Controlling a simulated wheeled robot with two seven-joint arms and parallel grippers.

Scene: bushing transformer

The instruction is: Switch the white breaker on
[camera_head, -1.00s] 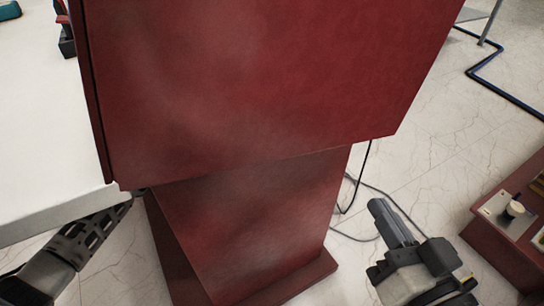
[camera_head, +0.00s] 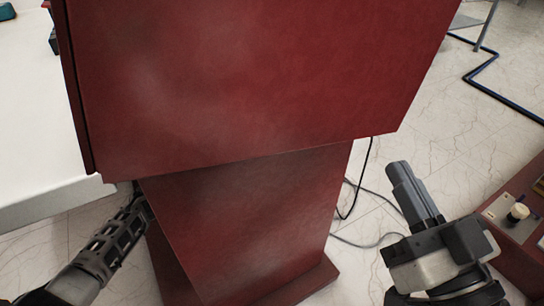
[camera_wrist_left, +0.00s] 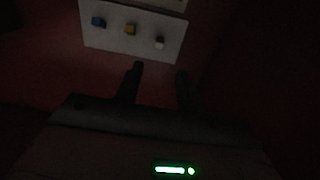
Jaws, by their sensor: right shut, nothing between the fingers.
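In the left wrist view, a pale panel (camera_wrist_left: 108,32) carries a blue breaker (camera_wrist_left: 98,22), a yellow breaker (camera_wrist_left: 130,29) and the white breaker (camera_wrist_left: 159,42) in a row. The white one is the rightmost. The view is dark, so the switch positions cannot be told. My left gripper (camera_wrist_left: 159,72) has its two fingers apart, just short of the panel and below the white breaker in the picture, with nothing visible between them. In the head view the red cabinet hides the left gripper. My right gripper (camera_head: 408,182) is shut and empty, right of the cabinet.
The large red cabinet (camera_head: 240,80) fills the middle of the head view. A white table (camera_head: 28,130) stands at the left. A red console with a knob (camera_head: 518,211) is close to my right gripper's right. A cable (camera_head: 366,185) lies behind the cabinet.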

